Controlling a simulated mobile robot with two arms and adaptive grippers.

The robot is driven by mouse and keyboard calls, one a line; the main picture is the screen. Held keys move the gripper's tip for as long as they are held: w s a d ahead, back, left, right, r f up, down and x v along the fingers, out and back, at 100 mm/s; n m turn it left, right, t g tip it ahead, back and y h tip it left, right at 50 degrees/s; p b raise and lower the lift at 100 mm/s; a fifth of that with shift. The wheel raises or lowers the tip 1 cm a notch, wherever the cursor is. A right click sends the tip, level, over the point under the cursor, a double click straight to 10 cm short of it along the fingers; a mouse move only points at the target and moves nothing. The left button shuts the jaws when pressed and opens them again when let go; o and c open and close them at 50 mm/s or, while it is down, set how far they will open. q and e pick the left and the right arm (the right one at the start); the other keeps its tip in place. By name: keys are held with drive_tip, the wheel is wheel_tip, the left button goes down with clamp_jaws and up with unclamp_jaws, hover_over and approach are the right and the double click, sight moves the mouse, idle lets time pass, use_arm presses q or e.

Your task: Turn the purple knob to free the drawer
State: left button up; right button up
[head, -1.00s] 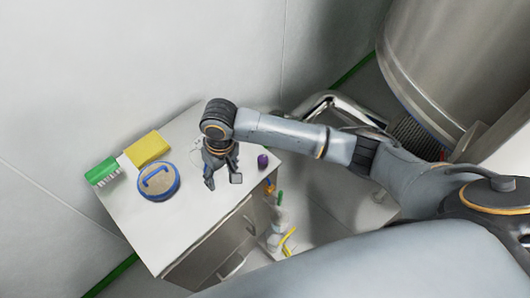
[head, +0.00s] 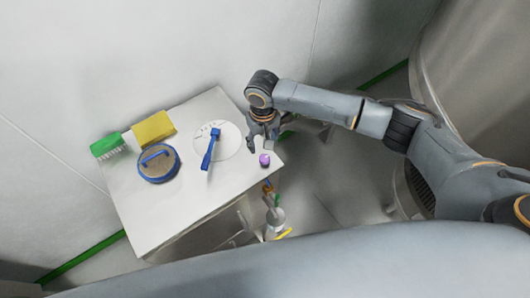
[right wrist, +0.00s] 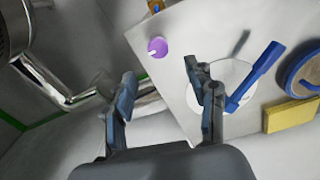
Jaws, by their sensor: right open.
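The purple knob (head: 264,159) sits on the white cabinet top (head: 185,215) near its right corner. It also shows in the right wrist view (right wrist: 158,47), with a pale mark on its face. My right gripper (head: 262,146) is open and empty, above the right edge of the top and just behind the knob. In the right wrist view its two fingers (right wrist: 163,88) are spread apart, with the knob beyond the fingertips and not between them. The drawer is on the cabinet's front (head: 205,230), seen at a steep angle; its state cannot be told. My left gripper is not in view.
A blue-rimmed round item (head: 158,165), a yellow block (head: 153,129) and a green brush (head: 108,146) stand at the left. Bottles (head: 275,218) hang or stand at the cabinet's right side.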

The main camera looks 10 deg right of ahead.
sight(264, 158)
wheel_tip(264, 158, down, 4)
drive_tip(key=shift+d+r, duration=0.1)
wheel_tip(264, 158, down, 4)
drive_tip(key=shift+d+p, duration=0.1)
drive_tip(key=shift+p, duration=0.25)
drive_tip(key=shift+f, duration=0.45)
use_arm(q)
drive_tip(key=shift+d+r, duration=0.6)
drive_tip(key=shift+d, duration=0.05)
use_arm(e)
drive_tip(key=shift+f, duration=0.1)
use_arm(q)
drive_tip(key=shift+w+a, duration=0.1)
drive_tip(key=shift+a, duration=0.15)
use_arm(e)
drive_tip(key=c, duration=1.1)
